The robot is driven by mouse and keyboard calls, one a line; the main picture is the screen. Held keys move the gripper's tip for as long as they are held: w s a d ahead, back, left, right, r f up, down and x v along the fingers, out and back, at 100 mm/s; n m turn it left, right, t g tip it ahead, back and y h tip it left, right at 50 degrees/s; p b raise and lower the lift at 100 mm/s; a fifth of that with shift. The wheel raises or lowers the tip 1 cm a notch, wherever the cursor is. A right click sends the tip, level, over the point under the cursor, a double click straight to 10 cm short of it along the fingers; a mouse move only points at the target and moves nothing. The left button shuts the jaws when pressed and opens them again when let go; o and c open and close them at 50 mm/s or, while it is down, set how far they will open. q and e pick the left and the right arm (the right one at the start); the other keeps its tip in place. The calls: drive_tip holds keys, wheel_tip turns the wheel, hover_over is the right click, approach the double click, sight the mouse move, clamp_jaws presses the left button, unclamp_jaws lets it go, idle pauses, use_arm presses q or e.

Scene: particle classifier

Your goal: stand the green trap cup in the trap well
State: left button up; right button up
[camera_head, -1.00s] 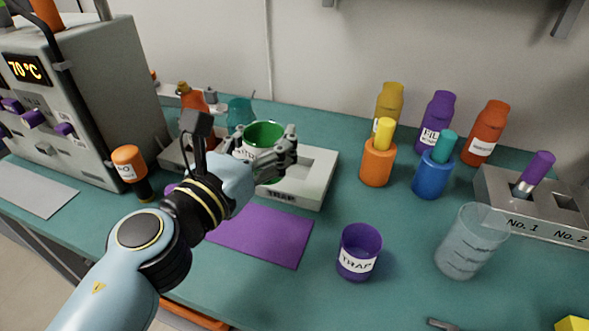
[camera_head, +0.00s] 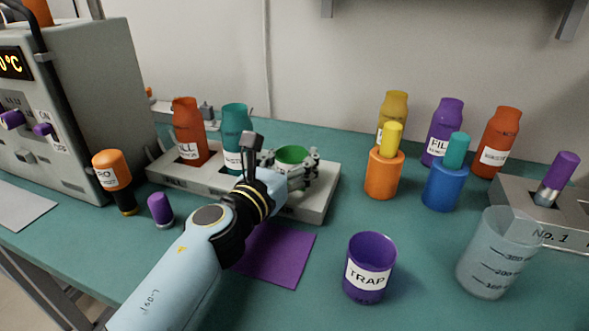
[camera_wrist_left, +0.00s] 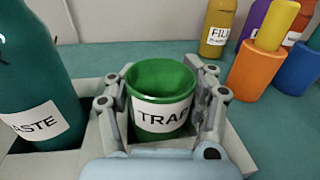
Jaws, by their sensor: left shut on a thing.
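The green trap cup (camera_head: 292,155) is upright between the fingers of my left gripper (camera_head: 290,161), over the right end of the long grey rack (camera_head: 322,192). In the left wrist view the cup (camera_wrist_left: 160,78) shows its TRAP label, with a gripper finger against each side. It sits low within the square well (camera_wrist_left: 232,148) of the rack. My wrist hides the near part of the well, and I cannot tell whether the cup's base touches the floor. My right gripper is not in view.
A teal waste bottle (camera_head: 236,125) and a red bottle (camera_head: 188,135) stand in the rack, left of the cup. A purple TRAP cup (camera_head: 369,268) stands in front right, beside a purple mat (camera_head: 285,262). A clear beaker (camera_head: 492,262) stands further right.

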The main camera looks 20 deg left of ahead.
use_arm(q)
drive_tip(key=o, duration=1.3)
drive_tip(key=shift+f, duration=0.25)
drive_tip(key=s, duration=0.7)
drive_tip(key=s+a, duration=0.1)
drive_tip(key=s, duration=0.3)
drive_tip(key=shift+a+r+b, duration=0.1)
drive_tip(key=shift+r+b, duration=0.2)
